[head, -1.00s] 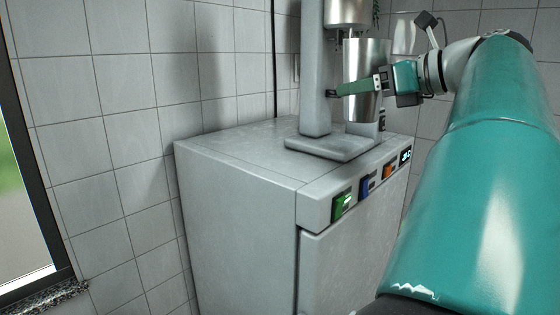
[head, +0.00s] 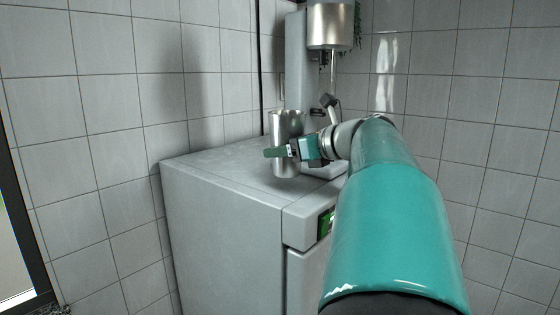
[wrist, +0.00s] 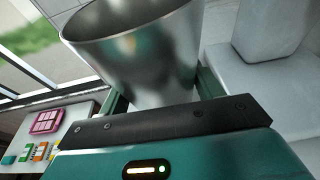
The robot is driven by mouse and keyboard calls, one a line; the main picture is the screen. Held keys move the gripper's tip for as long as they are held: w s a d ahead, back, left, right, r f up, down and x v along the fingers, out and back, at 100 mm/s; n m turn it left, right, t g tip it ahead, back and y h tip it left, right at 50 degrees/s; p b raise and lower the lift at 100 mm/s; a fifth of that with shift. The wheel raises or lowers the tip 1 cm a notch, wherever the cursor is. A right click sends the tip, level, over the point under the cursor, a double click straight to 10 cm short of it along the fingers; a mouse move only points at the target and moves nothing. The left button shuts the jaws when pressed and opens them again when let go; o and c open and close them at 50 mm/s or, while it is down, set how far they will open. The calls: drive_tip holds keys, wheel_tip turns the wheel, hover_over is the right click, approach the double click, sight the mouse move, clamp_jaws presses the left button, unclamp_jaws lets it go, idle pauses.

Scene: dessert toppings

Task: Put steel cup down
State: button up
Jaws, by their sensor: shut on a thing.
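The steel cup (head: 285,125) is upright in the head view, at the top surface of the grey machine cabinet (head: 225,175). My gripper (head: 283,152) comes in from the right and is shut around the cup's middle. The cup's base appears at or very near the cabinet top; I cannot tell if it touches. In the wrist view the cup (wrist: 150,50) stands between my fingers (wrist: 160,100), its open rim tilted in the picture. The lower part of the cup is hidden there.
The mixer column with its steel head (head: 330,27) stands behind and right of the cup. A green button (head: 325,224) is on the cabinet front. The cabinet top left of the cup is clear. A tiled wall (head: 100,100) is behind. The wrist view shows a pink-framed item (wrist: 47,121) on another counter.

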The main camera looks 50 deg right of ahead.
sight(287, 162)
drive_tip(key=shift+f, duration=1.35)
drive_tip(key=shift+f, duration=0.15)
drive_tip(key=o, duration=1.3)
drive_tip(key=shift+f, duration=0.1)
drive_tip(key=shift+s+r, duration=0.15)
drive_tip(key=shift+r, duration=0.15)
drive_tip(key=v, duration=1.1)
drive_tip(key=shift+s, duration=0.3)
